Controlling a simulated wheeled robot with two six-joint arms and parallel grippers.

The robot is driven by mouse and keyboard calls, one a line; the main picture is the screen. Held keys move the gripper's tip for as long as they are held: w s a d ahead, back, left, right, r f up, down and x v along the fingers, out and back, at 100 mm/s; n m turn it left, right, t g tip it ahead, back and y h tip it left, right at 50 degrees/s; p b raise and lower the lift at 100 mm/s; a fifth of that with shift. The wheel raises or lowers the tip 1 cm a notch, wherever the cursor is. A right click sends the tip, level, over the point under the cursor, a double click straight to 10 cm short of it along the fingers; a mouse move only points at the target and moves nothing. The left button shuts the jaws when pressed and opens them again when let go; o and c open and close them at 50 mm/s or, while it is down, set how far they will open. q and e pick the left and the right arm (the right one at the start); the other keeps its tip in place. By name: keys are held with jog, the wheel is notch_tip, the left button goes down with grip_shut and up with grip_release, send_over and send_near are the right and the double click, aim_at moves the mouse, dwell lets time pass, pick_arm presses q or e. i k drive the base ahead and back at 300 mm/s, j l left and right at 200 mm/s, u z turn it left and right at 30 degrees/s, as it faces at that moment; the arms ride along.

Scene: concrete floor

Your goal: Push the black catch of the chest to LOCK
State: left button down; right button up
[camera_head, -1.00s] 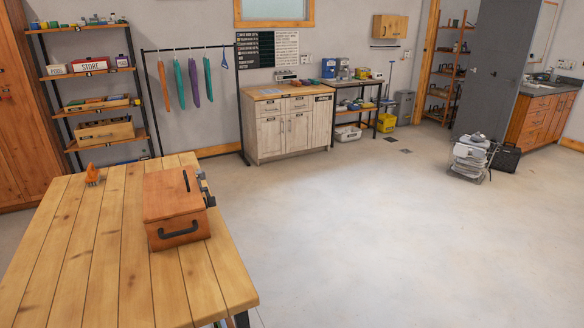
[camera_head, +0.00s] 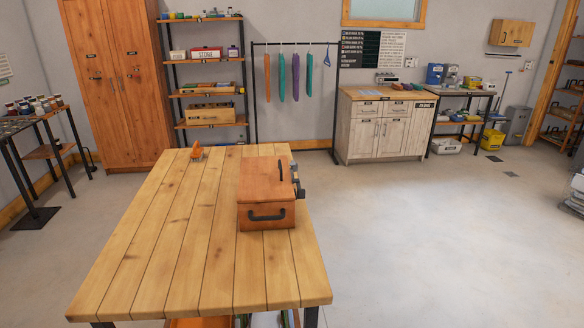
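The chest (camera_head: 263,193) is a reddish-brown wooden box with its lid down. It stands near the right edge of the wooden table (camera_head: 170,240). A black handle (camera_head: 267,215) is on the side facing me, and another black bar (camera_head: 280,171) is on top of the lid. Dark and grey fittings (camera_head: 298,181) stick out from its right side. That side is seen edge-on, so I cannot make out the catch or its position. Neither of my grippers is in view.
A small orange object (camera_head: 196,151) stands at the table's far edge. Concrete floor (camera_head: 420,245) is clear to the right of the table. A light cabinet (camera_head: 385,130), shelf rack (camera_head: 208,80) and tall wooden cabinet (camera_head: 112,85) line the back wall.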

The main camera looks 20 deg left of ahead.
aim_at(301, 192)
jog(key=i+l+z, duration=0.25)
jog(key=i, duration=0.35)
jog(key=i+l+z, duration=0.25)
jog(key=i, duration=0.35)
jog(key=i+z, duration=0.25)
jog(key=i, duration=0.35)
jog(key=i+u, duration=0.75)
jog(key=i+l+u, duration=0.65)
jog(key=i+u, duration=0.15)
jog(key=i, duration=0.1)
